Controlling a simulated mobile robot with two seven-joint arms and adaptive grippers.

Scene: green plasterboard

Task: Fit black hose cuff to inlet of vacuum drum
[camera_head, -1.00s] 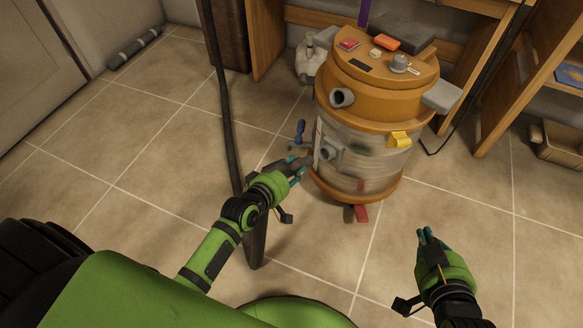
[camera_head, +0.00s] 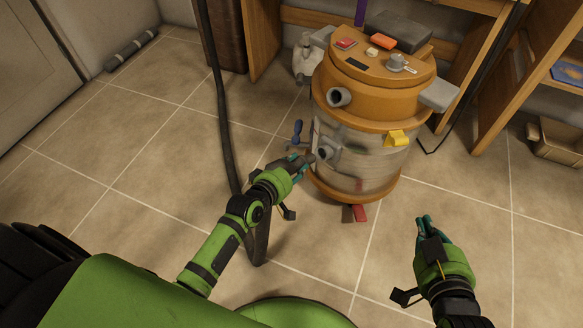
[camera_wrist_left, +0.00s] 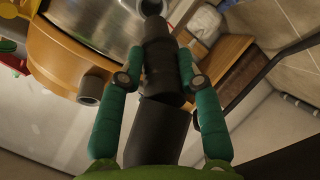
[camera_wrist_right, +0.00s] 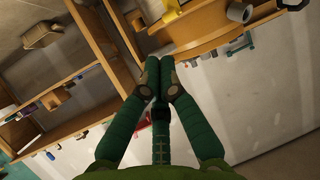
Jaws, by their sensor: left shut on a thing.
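The vacuum drum (camera_head: 360,155) has an orange lid and a clear body. A grey port (camera_head: 328,152) sticks out of the body's left side, and another grey port (camera_head: 340,97) is on the orange part above. My left gripper (camera_head: 302,163) is beside the lower port, its fingers shut around the black hose cuff (camera_wrist_left: 160,65). In the left wrist view the cuff points at the lower port (camera_wrist_left: 152,7), its end close to it; I cannot tell whether they touch. My right gripper (camera_head: 425,225) is empty, its fingertips together (camera_wrist_right: 159,65), in front of the drum at right.
A dark hose (camera_head: 222,100) hangs down left of the drum. A yellow latch (camera_head: 397,138) is on the drum's side. Wooden shelving (camera_head: 530,75) stands behind at right.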

